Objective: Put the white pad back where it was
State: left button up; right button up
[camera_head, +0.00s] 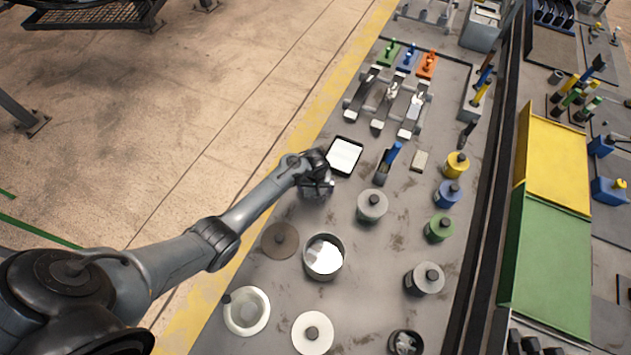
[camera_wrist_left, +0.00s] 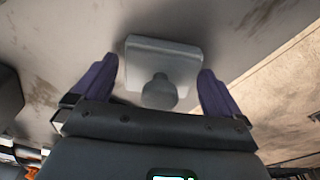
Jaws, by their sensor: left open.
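The white pad (camera_wrist_left: 165,60) is a pale square block with a round knob (camera_wrist_left: 159,92), lying on the grey table in the left wrist view. My left gripper (camera_wrist_left: 156,72) is open, with one dark finger on each side of the pad and knob. I cannot tell whether the fingers touch it. In the head view my left gripper (camera_head: 317,187) is low over the table's left edge, and it hides the pad there. My right gripper is not in view.
A black-rimmed white panel (camera_head: 344,156) lies just beyond the gripper, with a blue-handled brush (camera_head: 388,164) to its right. Grey (camera_head: 372,206), yellow (camera_head: 456,164) and other knobbed lids stand around. Spring racks with green, blue and orange (camera_head: 427,64) knobbed pads are farther back.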

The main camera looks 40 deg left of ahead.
pick_arm(q)
jog(key=r, duration=0.4)
jog(key=r+p, duration=0.1)
jog(key=r, duration=0.2)
jog(key=s+r+p, duration=0.1)
jog(key=r, duration=0.3)
jog(key=shift+d+r, duration=0.3)
jog(key=shift+d, duration=0.1)
jog(key=s+d+r+m, duration=0.3)
jog(key=s, duration=0.5)
jog(key=s+d+r+m+t, duration=0.1)
jog(key=s+d+r+m, duration=0.2)
jog(key=s, duration=0.6)
jog(key=s+d+r+m+t+h, duration=0.1)
jog(key=s+d+r+m, duration=0.2)
jog(key=s+d, duration=0.2)
jog(key=s, duration=0.3)
jog(key=shift+s+d+r+m, duration=0.15)
jog(key=shift+s+m, duration=0.15)
jog(key=shift+s, duration=0.05)
jog(key=shift+r, duration=0.1)
notch_tip(320, 180, up, 10)
jog(key=p, duration=1)
jog(key=shift+f, duration=0.25)
